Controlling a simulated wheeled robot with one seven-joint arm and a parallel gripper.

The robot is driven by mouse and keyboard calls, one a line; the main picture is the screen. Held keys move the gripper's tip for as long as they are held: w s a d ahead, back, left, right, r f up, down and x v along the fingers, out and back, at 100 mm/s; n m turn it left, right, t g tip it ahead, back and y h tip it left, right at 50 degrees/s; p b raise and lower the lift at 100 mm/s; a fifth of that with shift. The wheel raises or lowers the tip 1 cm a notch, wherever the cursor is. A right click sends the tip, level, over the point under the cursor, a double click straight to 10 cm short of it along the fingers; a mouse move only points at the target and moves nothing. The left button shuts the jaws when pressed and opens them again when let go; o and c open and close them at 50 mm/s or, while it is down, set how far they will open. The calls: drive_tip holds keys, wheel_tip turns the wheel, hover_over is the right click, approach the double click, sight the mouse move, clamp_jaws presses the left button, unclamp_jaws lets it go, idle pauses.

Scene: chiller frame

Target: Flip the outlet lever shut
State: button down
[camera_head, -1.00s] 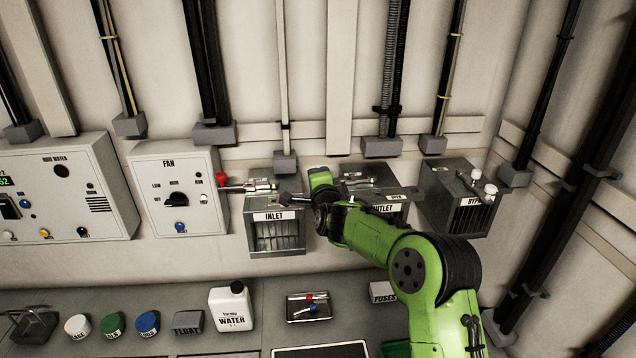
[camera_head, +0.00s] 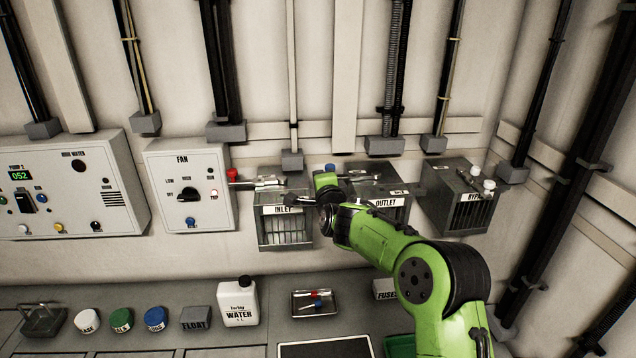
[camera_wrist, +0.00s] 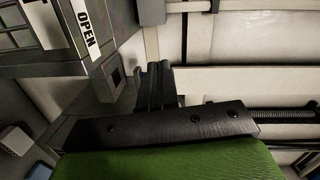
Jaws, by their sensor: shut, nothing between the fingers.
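The outlet box (camera_head: 400,205) hangs on the wall, partly hidden by my arm. A metal valve body (camera_head: 362,176) lies on its top, and a blue knob (camera_head: 330,168) at its left end appears to be the outlet lever's handle. The lever's exact angle is hard to tell. My gripper is largely hidden by my wrist in the head view, between the inlet and outlet boxes. In the wrist view my gripper (camera_wrist: 157,84) is shut and empty, beside a grey box with an OPEN label (camera_wrist: 86,28). Contact with the lever cannot be seen.
The inlet box (camera_head: 285,230) with a red-ended lever (camera_head: 232,175) is close on the left. The bypass box (camera_head: 462,200) is on the right. The fan panel (camera_head: 188,185) is further left. A bench below holds a water bottle (camera_head: 238,300) and a small tray (camera_head: 316,314).

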drive_tip(key=s+a+b, duration=0.1)
drive_tip(key=s+a, duration=0.5)
drive_tip(key=a, duration=0.1)
drive_tip(key=s+d+r+n+g+h, duration=0.1)
drive_tip(key=s+d+r+n+g, duration=0.15)
drive_tip(key=s+d+n, duration=0.45)
drive_tip(key=s+d+r+n+g+h, duration=0.25)
drive_tip(key=s+d, duration=0.55)
drive_tip(key=s, duration=0.4)
drive_tip(key=s+d+f+n+g, duration=0.1)
drive_tip(key=s+d+f+g, duration=0.1)
drive_tip(key=s, duration=0.6)
drive_tip(key=s+d+f+n+g, duration=0.2)
drive_tip(key=s+d+f, duration=0.2)
drive_tip(key=s, duration=0.4)
drive_tip(key=s+d+f+n+g, duration=0.2)
drive_tip(key=s+d+f, duration=0.1)
drive_tip(key=s, duration=0.6)
drive_tip(key=shift+f, duration=0.3)
